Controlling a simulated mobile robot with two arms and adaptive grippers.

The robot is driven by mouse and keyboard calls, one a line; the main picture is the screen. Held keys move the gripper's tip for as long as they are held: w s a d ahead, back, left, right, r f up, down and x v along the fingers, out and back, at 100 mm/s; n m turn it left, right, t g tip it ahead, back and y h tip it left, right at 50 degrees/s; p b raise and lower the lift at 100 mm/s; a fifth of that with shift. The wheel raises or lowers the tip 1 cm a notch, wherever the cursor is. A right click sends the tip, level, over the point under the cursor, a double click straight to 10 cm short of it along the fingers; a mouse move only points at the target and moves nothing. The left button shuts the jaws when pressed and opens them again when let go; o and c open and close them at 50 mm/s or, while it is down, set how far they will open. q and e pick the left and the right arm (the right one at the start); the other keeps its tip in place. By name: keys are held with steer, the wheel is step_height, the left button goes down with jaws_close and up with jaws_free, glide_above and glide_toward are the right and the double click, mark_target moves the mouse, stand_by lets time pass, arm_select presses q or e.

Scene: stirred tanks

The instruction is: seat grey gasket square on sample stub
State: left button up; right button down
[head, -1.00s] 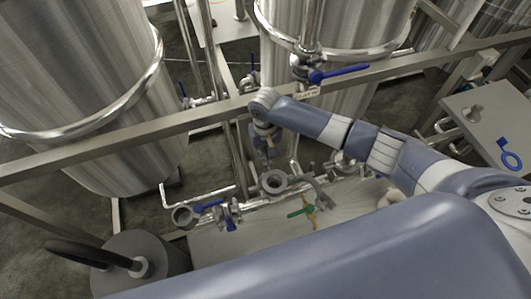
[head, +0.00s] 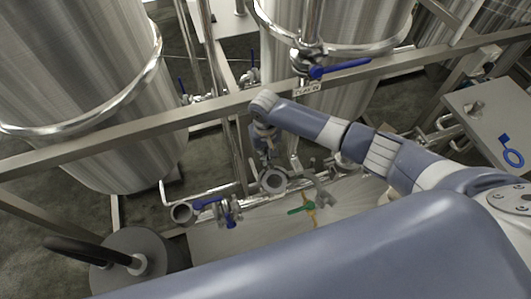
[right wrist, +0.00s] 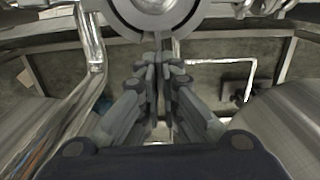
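A grey ring face (right wrist: 155,12), cut by the top edge, shows beyond the fingertips. My left gripper is not in view.
Another open pipe mouth (head: 182,213) and blue-handled valves (head: 228,212) stand left of the stub. A green-handled valve (head: 301,209) is to its right. A steel rail (head: 205,113) crosses behind, before large tanks (head: 80,90). A grey drum (head: 145,262) stands front left.

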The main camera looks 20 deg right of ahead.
steer(key=shift+f, duration=0.15)
steer(key=c, duration=2.2)
jaws_free()
steer(key=shift+c, duration=0.2)
steer(key=o, duration=0.5)
step_height(320, 180, up, 12)
steer(key=shift+f, duration=0.1)
steer(key=shift+s+a, duration=0.1)
